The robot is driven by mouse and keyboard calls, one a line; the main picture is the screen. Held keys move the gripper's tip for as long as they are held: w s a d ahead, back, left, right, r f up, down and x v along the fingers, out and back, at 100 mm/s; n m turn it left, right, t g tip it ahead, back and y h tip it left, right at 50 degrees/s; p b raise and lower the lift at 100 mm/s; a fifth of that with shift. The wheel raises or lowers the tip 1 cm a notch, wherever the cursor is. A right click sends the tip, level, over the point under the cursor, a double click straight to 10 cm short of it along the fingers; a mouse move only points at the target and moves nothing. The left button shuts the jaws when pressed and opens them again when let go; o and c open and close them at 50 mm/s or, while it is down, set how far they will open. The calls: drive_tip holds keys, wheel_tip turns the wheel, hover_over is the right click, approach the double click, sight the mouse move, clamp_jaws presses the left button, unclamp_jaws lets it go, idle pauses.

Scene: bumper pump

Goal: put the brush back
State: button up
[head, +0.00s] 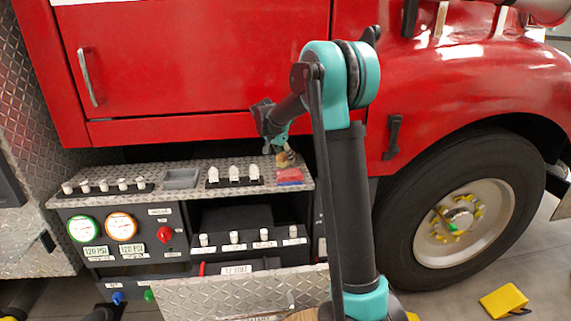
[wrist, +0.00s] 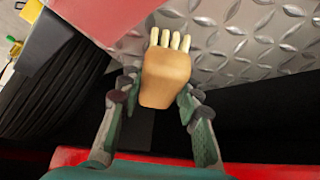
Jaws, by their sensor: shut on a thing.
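The brush (wrist: 166,78) has a tan wooden body and several pale bristle tufts; in the wrist view its bristles point away from my gripper (wrist: 158,95), over the diamond-plate ledge. My gripper is shut on the wooden body, one finger on each side. In the head view the gripper (head: 279,146) is over the right end of the ledge (head: 130,177), and the small tan brush (head: 284,159) shows just below it. I cannot tell whether the bristles touch the ledge.
A red and blue flat item (head: 289,176) lies at the ledge's right end, close to the brush. White levers (head: 234,174) and a grey recessed tray (head: 181,179) are further left. The red truck body (head: 200,60) rises behind; a large wheel (head: 465,220) stands right.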

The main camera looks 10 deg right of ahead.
sight(285, 162)
drive_tip(key=shift+s+f, duration=0.1)
drive_tip(key=shift+f, duration=1.4)
drive_tip(key=o, duration=1.2)
drive_tip(key=v, duration=1.2)
drive_tip(key=s+d+f+n+y, duration=0.1)
drive_tip(key=s+f, duration=0.5)
drive_tip(key=s, duration=0.6)
drive_tip(key=s+d+f+n+y, duration=0.1)
drive_tip(key=s+d+f+n, duration=0.3)
drive_tip(key=s, duration=0.9)
drive_tip(key=s+d+f+n+y, duration=0.2)
drive_tip(key=s+d+f+n, duration=0.1)
drive_tip(key=s+f, duration=0.6)
drive_tip(key=shift+s+d+f+n, duration=0.1)
drive_tip(key=shift+s+f+n, duration=0.15)
drive_tip(key=shift+s, duration=0.6)
drive_tip(key=shift+s+f+n, duration=0.15)
drive_tip(key=shift+s+n, duration=0.1)
drive_tip(key=shift+s, duration=0.65)
